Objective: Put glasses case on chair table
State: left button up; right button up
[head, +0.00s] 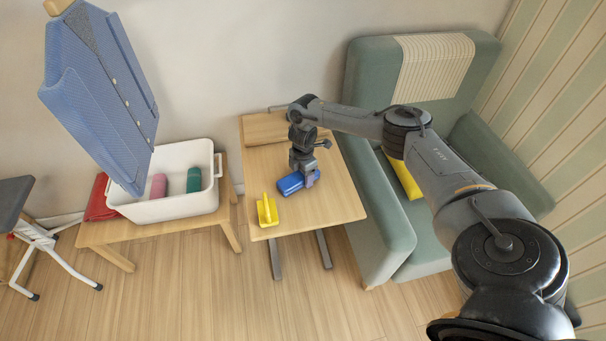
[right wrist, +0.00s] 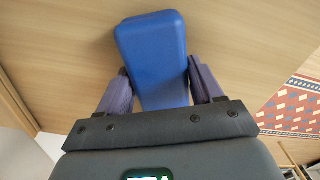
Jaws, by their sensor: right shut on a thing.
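The blue glasses case (head: 290,184) is on or just above the wooden chair table (head: 335,206), near its middle; I cannot tell whether it touches the top. My right gripper (head: 305,178) points down at the case and is shut on it. In the right wrist view the blue case (right wrist: 152,50) sits between the two fingers of the right gripper (right wrist: 158,88), with wood behind it. My left gripper is not in view.
A yellow object with an upright handle (head: 267,211) stands on the table's front left. A white bin (head: 180,207) with a pink and a green item stands on a bench at left. A green armchair (head: 375,205) is close on the right. The table's front right is clear.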

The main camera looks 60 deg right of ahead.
jog(key=o, duration=1.1)
jog(key=shift+r, duration=0.65)
notch_tip(320, 180, up, 11)
jog(key=p, duration=0.4)
